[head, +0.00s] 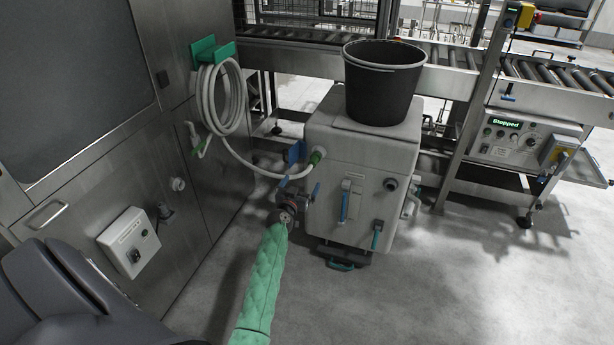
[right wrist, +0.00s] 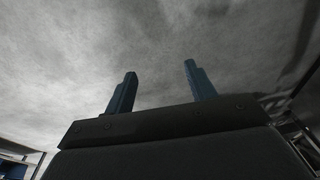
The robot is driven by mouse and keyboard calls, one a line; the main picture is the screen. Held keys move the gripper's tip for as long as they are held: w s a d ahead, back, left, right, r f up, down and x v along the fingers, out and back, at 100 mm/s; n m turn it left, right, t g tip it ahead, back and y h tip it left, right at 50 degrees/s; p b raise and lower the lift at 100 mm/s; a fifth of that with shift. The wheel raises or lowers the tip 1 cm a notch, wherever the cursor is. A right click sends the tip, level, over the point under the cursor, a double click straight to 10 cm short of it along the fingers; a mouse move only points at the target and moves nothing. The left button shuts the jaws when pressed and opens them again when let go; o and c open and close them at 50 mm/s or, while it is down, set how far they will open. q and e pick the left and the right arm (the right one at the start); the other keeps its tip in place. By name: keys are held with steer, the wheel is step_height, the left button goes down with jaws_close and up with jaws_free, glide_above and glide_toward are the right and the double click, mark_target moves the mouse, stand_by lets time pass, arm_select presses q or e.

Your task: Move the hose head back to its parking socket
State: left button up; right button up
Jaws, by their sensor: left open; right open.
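A white hose (head: 239,150) hangs in coils from a green wall hanger (head: 214,51). Its lower run sags across to a green hose head (head: 318,156) at the upper left of the front of a white box-shaped unit (head: 338,135). The hose head appears seated there, but I cannot see the joint. A round grey fitting (head: 178,184) on the steel wall may be the parking socket; I cannot tell. My left gripper (head: 298,188) is open, below the hose head and beside the unit's left edge. My right gripper (right wrist: 160,69) is open and empty above bare floor.
A black bucket (head: 383,85) stands on the unit. A control box (head: 129,242) juts from the steel wall on the left. A roller conveyor (head: 450,55) runs behind. The floor at front right is clear.

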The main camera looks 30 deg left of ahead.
mark_target(311, 166)
arm_select(q)
steer(key=shift+b+x, duration=0.7)
steer(key=shift+x, duration=3.3)
steer(key=shift+w+a+f, duration=0.1)
steer(key=shift+w+a, duration=0.05)
steer(key=shift+w, duration=0.45)
steer(key=shift+b+x, duration=0.7)
steer(key=shift+x, duration=0.45)
steer(key=shift+w, duration=0.35)
steer(key=shift+a, duration=0.1)
arm_select(e)
step_height(311, 166, up, 13)
steer(key=s, duration=0.1)
steer(key=shift+s+r, duration=0.2)
steer(key=shift+s, duration=0.2)
arm_select(q)
steer(key=shift+c, duration=0.2)
